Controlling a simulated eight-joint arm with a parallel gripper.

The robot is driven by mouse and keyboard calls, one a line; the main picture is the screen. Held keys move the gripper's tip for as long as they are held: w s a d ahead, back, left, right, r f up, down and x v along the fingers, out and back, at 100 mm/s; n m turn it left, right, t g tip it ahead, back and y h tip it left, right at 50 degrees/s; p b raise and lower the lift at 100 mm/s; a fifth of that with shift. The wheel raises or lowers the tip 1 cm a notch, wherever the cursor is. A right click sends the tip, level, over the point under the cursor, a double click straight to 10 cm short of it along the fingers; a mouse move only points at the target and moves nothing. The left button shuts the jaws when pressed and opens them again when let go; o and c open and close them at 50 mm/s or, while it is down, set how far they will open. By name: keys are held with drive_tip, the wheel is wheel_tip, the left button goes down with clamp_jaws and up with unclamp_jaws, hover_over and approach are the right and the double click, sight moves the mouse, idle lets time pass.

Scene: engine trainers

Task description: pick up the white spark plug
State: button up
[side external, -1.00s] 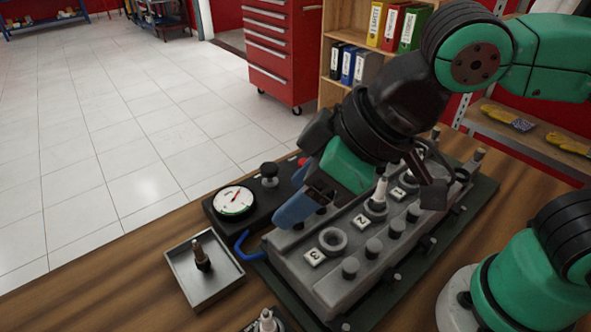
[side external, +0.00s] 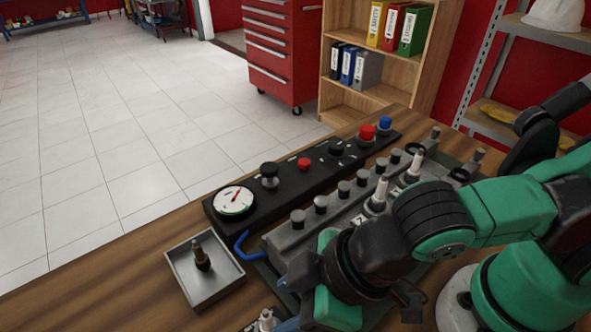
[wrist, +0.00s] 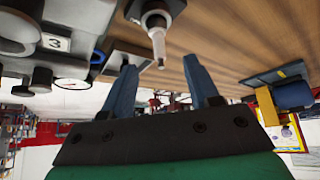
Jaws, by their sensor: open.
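A white spark plug (side external: 267,319) stands in a dark holder at the bottom edge of the side view, partly cut off. In the wrist view the white spark plug (wrist: 158,44) shows with its pale tip pointing toward the gap between my fingers. My gripper (wrist: 159,64) is open and empty, with one blue finger on each side of that tip in the picture. I cannot tell the exact distance. In the side view only a bit of a blue finger shows beside the plug; my wrist hides the rest. Two more white plugs (side external: 378,196) (side external: 414,166) stand in the engine head.
A metal tray (side external: 178,268) holds a brown, dark plug (side external: 202,259). The grey engine head (side external: 285,238) lies right of it, partly behind my arm. A black panel (side external: 325,162) with a gauge (side external: 234,201) and knobs lies behind. The wooden table (side external: 110,280) is clear at left.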

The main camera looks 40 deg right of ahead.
sight(271, 316)
drive_tip(key=shift+x, duration=2.6)
clamp_jaws()
